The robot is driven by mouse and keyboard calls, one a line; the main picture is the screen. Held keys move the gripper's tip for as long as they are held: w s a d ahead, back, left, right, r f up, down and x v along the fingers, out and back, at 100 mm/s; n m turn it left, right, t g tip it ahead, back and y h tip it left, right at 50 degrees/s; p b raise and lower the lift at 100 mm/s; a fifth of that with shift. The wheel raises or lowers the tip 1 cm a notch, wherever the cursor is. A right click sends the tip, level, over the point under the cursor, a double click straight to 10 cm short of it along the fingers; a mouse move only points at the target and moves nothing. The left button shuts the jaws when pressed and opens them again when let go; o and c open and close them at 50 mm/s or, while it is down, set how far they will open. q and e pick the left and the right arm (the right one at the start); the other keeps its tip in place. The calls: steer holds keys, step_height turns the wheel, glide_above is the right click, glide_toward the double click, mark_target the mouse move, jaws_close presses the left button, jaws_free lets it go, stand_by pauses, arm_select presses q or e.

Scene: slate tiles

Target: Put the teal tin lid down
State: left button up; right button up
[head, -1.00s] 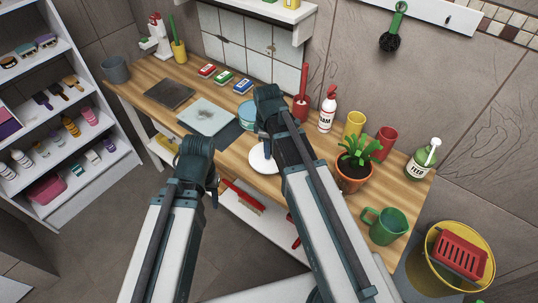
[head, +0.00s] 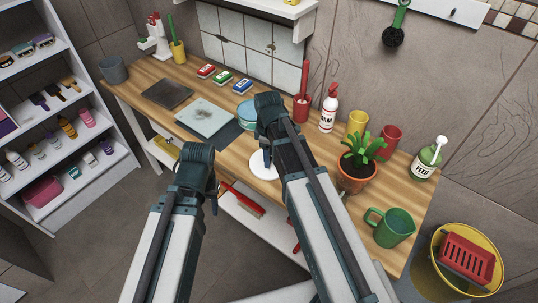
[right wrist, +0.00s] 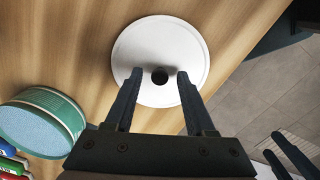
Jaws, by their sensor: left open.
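The lid is a white disc with a dark knob at its centre. It lies on the wooden bench in the right wrist view (right wrist: 135,45) and is partly hidden by my right arm in the head view (head: 262,168). My right gripper (right wrist: 159,76) is open above it, one finger on each side of the knob, with gaps between. The teal tin (right wrist: 62,108) stands left of the lid; it also shows behind my right wrist in the head view (head: 245,113). My left gripper (head: 213,203) hangs in front of the bench edge; its spread fingers show in the right wrist view.
Bare wood surrounds the lid.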

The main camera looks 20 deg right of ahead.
steer(key=shift+r, duration=0.1)
step_height(320, 180, up, 12)
steer(key=p, duration=1.2)
steer(key=s+a+m+h, duration=0.1)
steer(key=s+a+m, duration=0.7)
steer(key=s, duration=0.6)
steer(key=shift+s+a, duration=0.15)
steer(key=shift+a, duration=1.05)
